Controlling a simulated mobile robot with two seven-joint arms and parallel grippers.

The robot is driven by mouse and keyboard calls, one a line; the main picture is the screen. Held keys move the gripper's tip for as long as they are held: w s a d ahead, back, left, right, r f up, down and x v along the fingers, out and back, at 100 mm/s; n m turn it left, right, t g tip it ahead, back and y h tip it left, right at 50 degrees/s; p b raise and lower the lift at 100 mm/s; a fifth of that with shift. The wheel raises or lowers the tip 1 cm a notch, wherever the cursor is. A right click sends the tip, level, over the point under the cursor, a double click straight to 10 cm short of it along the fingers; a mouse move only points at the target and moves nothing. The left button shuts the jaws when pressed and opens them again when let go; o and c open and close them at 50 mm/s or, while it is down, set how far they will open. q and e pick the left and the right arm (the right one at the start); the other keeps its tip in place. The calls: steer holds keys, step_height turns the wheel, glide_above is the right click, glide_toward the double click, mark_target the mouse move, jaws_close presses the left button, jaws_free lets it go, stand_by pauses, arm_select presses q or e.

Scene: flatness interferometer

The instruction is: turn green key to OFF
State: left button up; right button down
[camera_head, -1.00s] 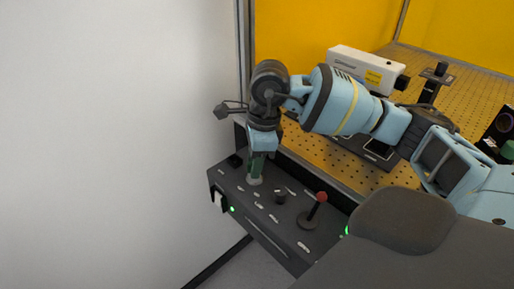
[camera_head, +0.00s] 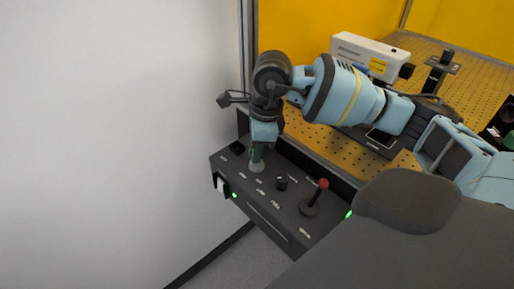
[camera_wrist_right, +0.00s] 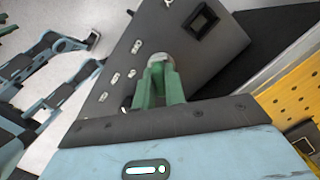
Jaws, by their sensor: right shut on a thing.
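The control panel (camera_head: 230,171) is a dark box with small white labels. The green key's pale round base (camera_head: 257,167) shows at its back left. My right gripper (camera_head: 257,154) points straight down onto it, its fingertips at the key. In the right wrist view the green fingers of my right gripper (camera_wrist_right: 158,84) are closed around the key, and a pale ring (camera_wrist_right: 160,62) shows just beyond them. The key's own body is mostly hidden between the fingers, so I cannot read its position.
A joystick with a red knob (camera_head: 323,184) and a black knob (camera_head: 282,183) stand right of the key. A black square switch (camera_head: 237,147) is behind left. A white instrument (camera_head: 368,55) sits on the yellow perforated table (camera_head: 300,125). A white wall fills the left.

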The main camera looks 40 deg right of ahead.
arm_select(q)
steer(key=shift+w+r, duration=0.25)
steer(key=shift+r, duration=0.2)
arm_select(e)
steer(key=shift+m, duration=0.9)
arm_select(q)
steer(key=shift+p, duration=0.3)
arm_select(e)
steer(key=shift+m, duration=0.6)
arm_select(q)
steer(key=shift+w+r+p, duration=0.35)
steer(key=shift+r+p, duration=0.05)
steer(key=shift+r, duration=0.2)
arm_select(e)
steer(key=shift+m, duration=0.6)
